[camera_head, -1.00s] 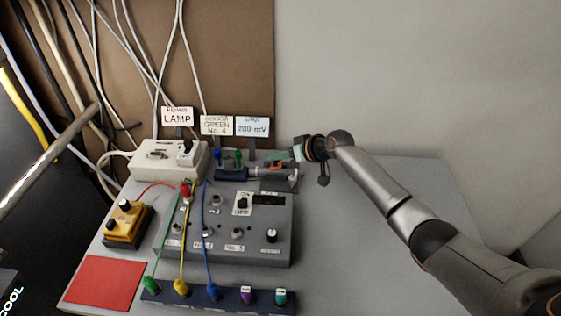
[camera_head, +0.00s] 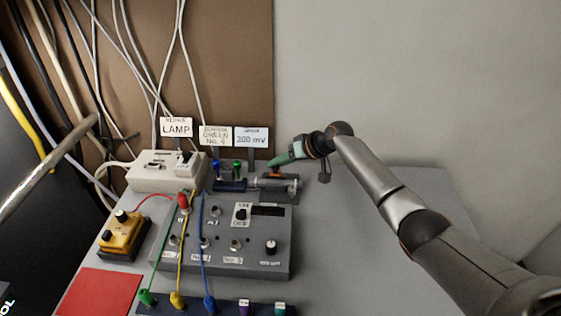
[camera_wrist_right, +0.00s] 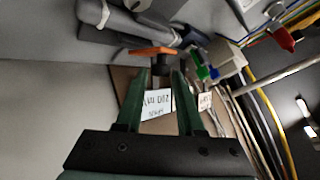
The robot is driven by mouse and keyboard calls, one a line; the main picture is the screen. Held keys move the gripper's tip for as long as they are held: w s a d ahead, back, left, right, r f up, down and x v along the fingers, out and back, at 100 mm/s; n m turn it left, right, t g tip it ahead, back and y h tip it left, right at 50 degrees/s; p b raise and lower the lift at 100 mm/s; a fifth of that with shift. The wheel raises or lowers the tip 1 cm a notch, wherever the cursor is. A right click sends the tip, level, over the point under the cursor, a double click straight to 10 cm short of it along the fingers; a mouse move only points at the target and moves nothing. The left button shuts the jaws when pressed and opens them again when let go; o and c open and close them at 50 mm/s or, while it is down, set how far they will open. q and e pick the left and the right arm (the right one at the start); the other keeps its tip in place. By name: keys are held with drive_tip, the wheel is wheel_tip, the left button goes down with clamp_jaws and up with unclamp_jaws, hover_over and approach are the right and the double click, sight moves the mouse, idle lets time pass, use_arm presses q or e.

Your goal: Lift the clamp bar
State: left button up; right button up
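The clamp bar looks like a short orange bar (camera_wrist_right: 152,51) across a grey cylinder in the right wrist view. In the head view only a small, unclear part of it shows by the grey cylinder (camera_head: 275,183) behind the grey control box (camera_head: 225,245). My right gripper (camera_head: 275,161) has green fingers and hovers just above and behind that cylinder. In the right wrist view its fingers (camera_wrist_right: 160,74) are apart, with nothing between them. The orange bar lies beyond the fingertips, and I see no grip on it. My left gripper is not in view.
A 200 mV sign (camera_head: 251,137) stands right behind the cylinder. Blue and green plugs (camera_head: 226,166) stand close to its left. A white lamp box (camera_head: 165,172) and cables are further left. The grey table (camera_head: 370,250) is clear on the right.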

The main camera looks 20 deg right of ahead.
drive_tip(key=shift+o, duration=1.4)
drive_tip(key=v, duration=1.2)
drive_tip(key=shift+s+r+p, duration=0.15)
drive_tip(key=shift+r+p, duration=0.05)
drive_tip(key=shift+p, duration=0.15)
drive_tip(key=shift+d, duration=0.1)
